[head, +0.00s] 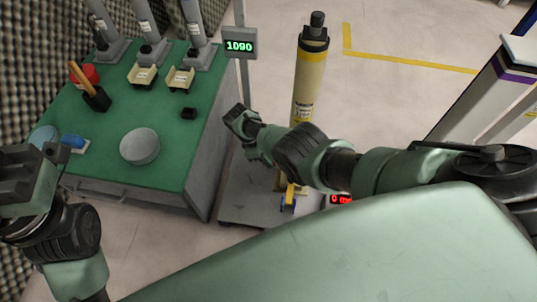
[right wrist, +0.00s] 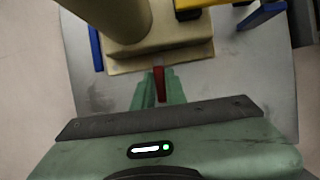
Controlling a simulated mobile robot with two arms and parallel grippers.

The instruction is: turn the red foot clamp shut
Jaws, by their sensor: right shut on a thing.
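The red foot clamp (right wrist: 160,84) shows in the right wrist view as a narrow upright red piece at the front edge of a tan base plate. My right gripper (right wrist: 160,97) is shut on it, with a green finger on each side. In the head view my right gripper (head: 250,138) is low beside the green table, left of the tall tan cylinder (head: 309,80); its fingertips and the clamp are hidden there. My left gripper (head: 35,172) is at the left edge, over the table's near corner; its finger gap is unclear.
The tan base (right wrist: 170,52) stands on a grey platform (right wrist: 100,92), with blue and yellow parts around it. The green table (head: 180,108) holds a round grey disc (head: 140,146), a pen cup (head: 97,98) and trays. A display post (head: 240,43) stands behind. Open floor lies at the back right.

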